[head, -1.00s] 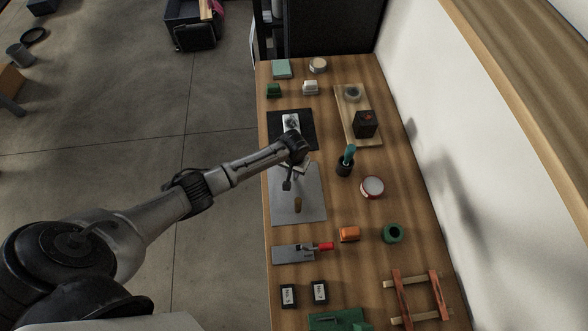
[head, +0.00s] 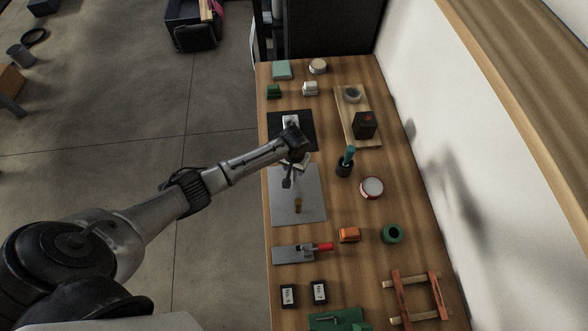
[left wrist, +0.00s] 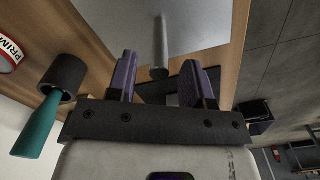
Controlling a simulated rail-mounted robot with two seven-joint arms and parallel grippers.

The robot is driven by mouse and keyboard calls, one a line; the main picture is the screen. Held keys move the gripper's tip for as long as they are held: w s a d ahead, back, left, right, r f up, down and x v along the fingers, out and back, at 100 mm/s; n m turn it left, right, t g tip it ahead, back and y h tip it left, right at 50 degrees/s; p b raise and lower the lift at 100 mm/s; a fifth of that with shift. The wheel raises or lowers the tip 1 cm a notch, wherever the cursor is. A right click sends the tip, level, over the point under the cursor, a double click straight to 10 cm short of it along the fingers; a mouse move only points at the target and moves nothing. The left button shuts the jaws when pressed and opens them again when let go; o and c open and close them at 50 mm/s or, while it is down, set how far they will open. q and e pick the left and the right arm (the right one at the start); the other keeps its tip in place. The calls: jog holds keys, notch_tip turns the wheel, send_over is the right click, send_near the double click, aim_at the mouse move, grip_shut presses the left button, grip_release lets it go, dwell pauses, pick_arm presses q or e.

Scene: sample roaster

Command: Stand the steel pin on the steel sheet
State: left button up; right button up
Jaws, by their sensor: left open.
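The steel pin (head: 298,206) is a small cylinder that looks brownish in the head view. It appears to stand upright on the grey steel sheet (head: 310,183). In the left wrist view the pin (left wrist: 160,38) is a grey rod rising from the sheet (left wrist: 205,22), its dark end towards me. My left gripper (head: 287,183) is beside the pin, over the sheet. Its purple-faced fingers (left wrist: 160,65) are open, one on each side of the pin's line, with gaps on both sides. The pin's contact with the sheet is too small to judge closely. My right gripper is not seen.
A dark cup with a teal-handled tool (head: 346,165) and a round tin (head: 371,187) stand right of the sheet. A black mat (head: 306,143) lies behind. A flat grey tool with a red handle (head: 290,254) and an orange block (head: 349,234) lie in front.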

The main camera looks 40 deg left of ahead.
pick_arm(q)
notch_tip(320, 180, up, 10)
jog(key=f+p, duration=0.1)
jog(key=p, duration=0.1)
jog(key=s+d+f+m+t+h, duration=0.15)
jog(key=s+d+m, duration=0.25)
jog(key=s+d, duration=0.8)
jog(key=s+a+r+t, duration=0.1)
jog(key=s+r, duration=0.2)
jog(key=s, duration=0.5)
jog(key=s+a+r+m+t+y, duration=0.1)
jog(key=s+r, duration=0.2)
jog(key=s, duration=0.5)
jog(key=shift+s+a+r+m, duration=0.15)
jog(key=shift+s+a+m, duration=0.05)
jog(key=shift+s+m, duration=0.15)
jog(key=shift+w, duration=0.1)
